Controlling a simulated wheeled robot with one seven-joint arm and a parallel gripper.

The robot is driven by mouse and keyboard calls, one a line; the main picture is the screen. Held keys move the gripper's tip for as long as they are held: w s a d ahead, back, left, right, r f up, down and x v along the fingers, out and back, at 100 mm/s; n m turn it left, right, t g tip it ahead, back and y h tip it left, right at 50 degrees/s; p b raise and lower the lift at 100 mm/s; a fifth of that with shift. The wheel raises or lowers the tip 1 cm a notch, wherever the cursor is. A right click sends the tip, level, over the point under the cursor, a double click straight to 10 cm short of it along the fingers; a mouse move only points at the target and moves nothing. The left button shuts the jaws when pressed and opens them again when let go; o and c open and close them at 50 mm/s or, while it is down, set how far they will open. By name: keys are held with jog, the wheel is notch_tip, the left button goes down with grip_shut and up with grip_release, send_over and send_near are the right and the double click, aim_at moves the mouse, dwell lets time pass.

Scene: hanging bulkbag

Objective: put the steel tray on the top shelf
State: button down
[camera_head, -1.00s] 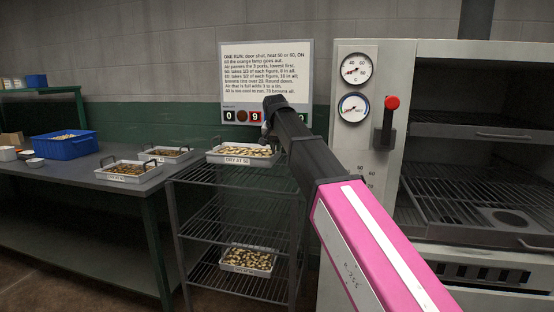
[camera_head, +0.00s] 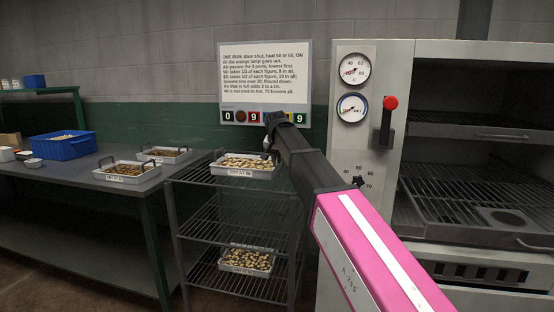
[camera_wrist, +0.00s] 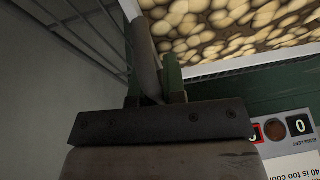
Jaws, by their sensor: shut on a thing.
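The steel tray (camera_head: 236,173) is full of pale nut-like pieces and has a white label on its front. It is level at the top shelf (camera_head: 198,172) of the wire rack. I cannot tell whether it rests on the wires or hangs just above them. My gripper (camera_head: 267,151) is at the tray's right end, shut on it. In the wrist view, my gripper (camera_wrist: 160,82) is beside the tray's rim (camera_wrist: 235,64), with the pieces beyond.
Another filled tray (camera_head: 245,270) is on the rack's lower shelf. Two handled trays (camera_head: 126,180) (camera_head: 165,149) and a blue bin (camera_head: 65,155) stand on the left table (camera_head: 90,190). An open oven (camera_head: 470,185) is at the right. A sign (camera_head: 265,75) hangs behind.

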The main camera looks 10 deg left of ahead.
jog(key=c, duration=1.2)
grip_release()
jog(key=v, duration=1.2)
jog(key=shift+d, duration=0.1)
